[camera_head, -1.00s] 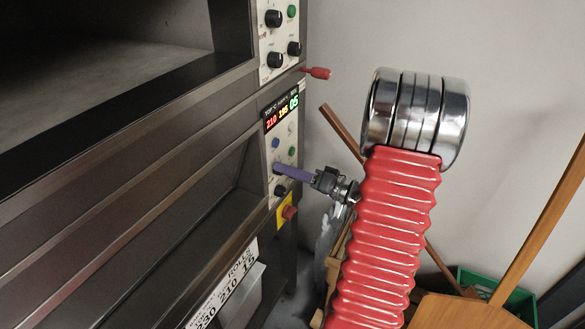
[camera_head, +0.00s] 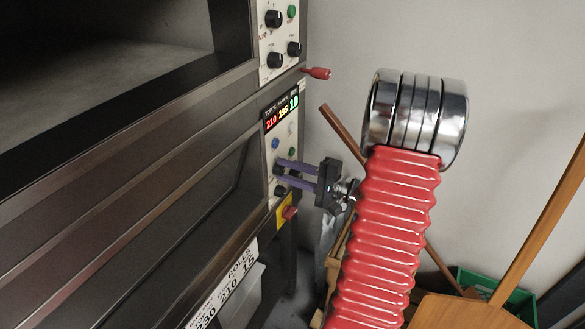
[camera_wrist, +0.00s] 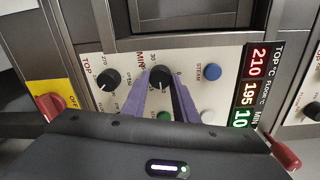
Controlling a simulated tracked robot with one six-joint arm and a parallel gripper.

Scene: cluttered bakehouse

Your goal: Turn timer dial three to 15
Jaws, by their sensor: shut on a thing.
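The timer dial (camera_wrist: 160,75), a black knob on the white lower oven panel marked MIN, shows between my fingers in the wrist view. My gripper (camera_wrist: 160,85) has purple fingers, one on each side of the dial, and is shut on it. In the head view my gripper (camera_head: 281,169) reaches the panel from the right, with the dial mostly hidden by the fingers. The lower oven display (camera_head: 282,110) reads red 210, yellow 195 and green 10; it also shows in the wrist view (camera_wrist: 248,90).
A black TOP dial (camera_wrist: 108,79), a blue STEAM button (camera_wrist: 211,73) and a red switch on a yellow plate (camera_head: 289,212) sit close by. A red lever (camera_head: 316,73) juts out above. A wooden-handled peel (camera_head: 535,232) stands at the right.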

